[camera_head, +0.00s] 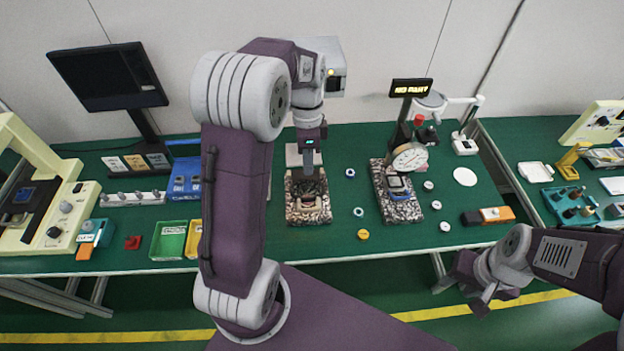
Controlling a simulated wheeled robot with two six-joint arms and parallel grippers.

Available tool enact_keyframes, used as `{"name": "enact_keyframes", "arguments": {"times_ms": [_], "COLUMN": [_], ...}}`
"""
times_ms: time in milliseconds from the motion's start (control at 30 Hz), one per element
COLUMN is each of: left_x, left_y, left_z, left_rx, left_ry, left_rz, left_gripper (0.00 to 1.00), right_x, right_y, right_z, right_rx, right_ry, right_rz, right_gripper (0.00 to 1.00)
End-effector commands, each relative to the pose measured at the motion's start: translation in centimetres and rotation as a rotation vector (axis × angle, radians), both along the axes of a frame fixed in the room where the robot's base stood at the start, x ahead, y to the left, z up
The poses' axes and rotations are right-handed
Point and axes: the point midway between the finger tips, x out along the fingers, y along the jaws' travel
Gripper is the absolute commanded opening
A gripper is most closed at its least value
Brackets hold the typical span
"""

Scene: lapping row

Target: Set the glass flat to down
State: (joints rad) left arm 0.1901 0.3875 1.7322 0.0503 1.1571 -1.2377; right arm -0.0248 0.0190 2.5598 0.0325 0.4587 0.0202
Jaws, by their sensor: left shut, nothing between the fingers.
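No glass flat can be told apart with certainty. A speckled granite block (322,214) stands on the green bench with a dark fixture (309,187) on it; its details are too small to read. My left gripper (308,165) points down over the back of this block, shut and empty, and hides part of it. I cannot tell whether it touches the fixture. My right gripper (470,288) hangs in front of the bench edge, far from the block; its fingers are too unclear to judge.
Several small round parts lie between and beside the blocks. Green (169,241) and yellow bins stand left; an orange-black tool (488,216) lies right.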

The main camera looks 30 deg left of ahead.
Motion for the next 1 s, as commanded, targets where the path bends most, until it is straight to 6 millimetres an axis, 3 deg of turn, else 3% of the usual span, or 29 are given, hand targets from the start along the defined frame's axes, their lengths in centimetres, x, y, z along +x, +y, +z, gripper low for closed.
{"name": "enact_keyframes", "arguments": {"times_ms": [233,700,1000], "left_x": [-0.3,-1.6,-1.9], "left_y": [-0.1,-0.9,-1.0], "left_z": [-1.9,-11.5,-14.1], "left_rx": [0.0,-0.002,-0.002], "left_ry": [0.006,0.007,0.004], "left_rz": [0.0,0.002,0.003], "left_gripper": [0.0,0.0,0.0], "right_x": [0.0,0.0,0.0], "right_y": [0.0,0.0,0.0], "right_z": [-0.4,-0.5,-0.4], "right_rx": [0.0,0.0,0.0], "right_ry": [0.001,0.0,0.0], "right_rz": [0.0,0.0,0.0], "right_gripper": [0.36,0.36,0.36]}}
